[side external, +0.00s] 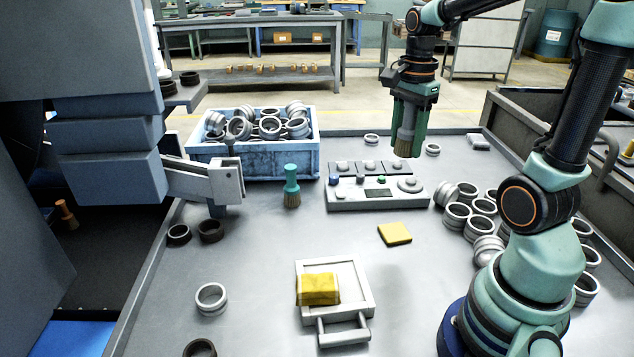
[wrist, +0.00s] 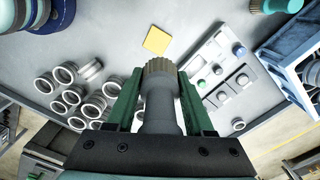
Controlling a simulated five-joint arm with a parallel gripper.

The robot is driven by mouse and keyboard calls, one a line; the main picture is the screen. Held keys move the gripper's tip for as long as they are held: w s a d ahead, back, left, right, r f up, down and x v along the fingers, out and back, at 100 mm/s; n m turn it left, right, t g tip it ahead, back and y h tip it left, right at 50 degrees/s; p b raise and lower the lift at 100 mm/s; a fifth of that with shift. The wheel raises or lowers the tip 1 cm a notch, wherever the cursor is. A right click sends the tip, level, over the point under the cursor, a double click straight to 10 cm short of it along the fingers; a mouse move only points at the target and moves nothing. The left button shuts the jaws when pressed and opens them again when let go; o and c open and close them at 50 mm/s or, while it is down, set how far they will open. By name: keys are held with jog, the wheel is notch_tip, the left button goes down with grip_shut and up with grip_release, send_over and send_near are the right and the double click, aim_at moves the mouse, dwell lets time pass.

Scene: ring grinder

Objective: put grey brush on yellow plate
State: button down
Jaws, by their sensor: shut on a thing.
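My gripper (side external: 410,128) is shut on the grey brush (side external: 407,122) and holds it upright, bristles down, above the back part of the table. In the wrist view the grey brush (wrist: 160,105) sits between the two green fingers of my gripper (wrist: 160,110), its tan bristles pointing away from the camera. The yellow plate (side external: 395,233) lies flat on the table, in front of the held brush and apart from it. The plate also shows in the wrist view (wrist: 157,40), beyond the bristles, and nothing lies on it.
A teal brush (side external: 291,187) stands beside a blue crate (side external: 200,160) of rings. Several loose rings (side external: 457,216) lie at the right. A white tray (side external: 365,290) with a yellow cloth (side external: 318,289) lies in front.

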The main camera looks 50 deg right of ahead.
aim_at(395, 231)
jog(key=shift+s+d+f, duration=0.1)
jog(key=shift+s+f, duration=0.15)
jog(key=shift+s, duration=0.15)
notch_tip(395, 231, down, 20)
jog(key=shift+r, duration=0.15)
jog(key=shift+c, duration=1.4)
grip_release()
